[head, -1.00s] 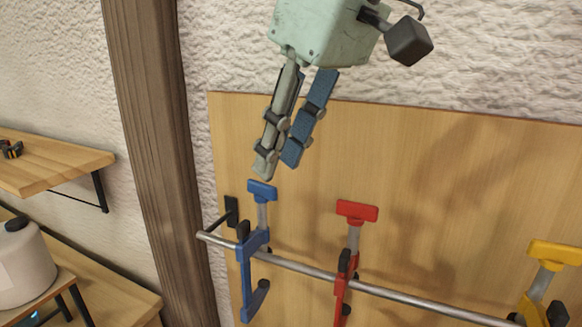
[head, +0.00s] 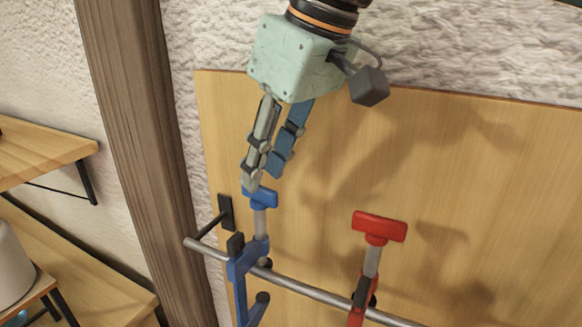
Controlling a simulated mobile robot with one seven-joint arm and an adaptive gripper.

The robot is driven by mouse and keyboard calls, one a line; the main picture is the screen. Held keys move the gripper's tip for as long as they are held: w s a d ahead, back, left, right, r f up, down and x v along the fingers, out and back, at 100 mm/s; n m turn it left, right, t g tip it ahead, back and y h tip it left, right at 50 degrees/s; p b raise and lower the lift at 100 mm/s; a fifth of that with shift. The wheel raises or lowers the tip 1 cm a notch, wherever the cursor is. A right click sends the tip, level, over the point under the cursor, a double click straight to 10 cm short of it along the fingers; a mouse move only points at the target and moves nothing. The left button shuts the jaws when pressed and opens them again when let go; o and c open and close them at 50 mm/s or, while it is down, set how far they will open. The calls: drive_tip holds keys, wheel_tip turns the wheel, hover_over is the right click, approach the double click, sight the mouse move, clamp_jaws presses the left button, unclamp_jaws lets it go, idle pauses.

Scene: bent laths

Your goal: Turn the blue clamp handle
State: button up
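The blue clamp (head: 246,258) hangs on a metal rail at the lower left of the head view. Its blue T-shaped handle (head: 262,199) is at the top of a grey shaft. My gripper (head: 265,182) points down just above the handle. One finger is pale green and the other blue, with a narrow gap between them. The pale fingertip overlaps the left end of the handle in the picture. I cannot tell whether it touches. Nothing shows between the fingers.
A red clamp (head: 380,227) hangs on the same rail (head: 318,293) to the right. A wooden panel (head: 330,150) stands behind them. A wooden post (head: 135,150) and a shelf (head: 40,155) are to the left. The panel between the two clamps is clear.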

sight(259, 194)
drive_tip(key=shift+x, duration=1.45)
drive_tip(key=shift+c, duration=0.4)
clamp_jaws()
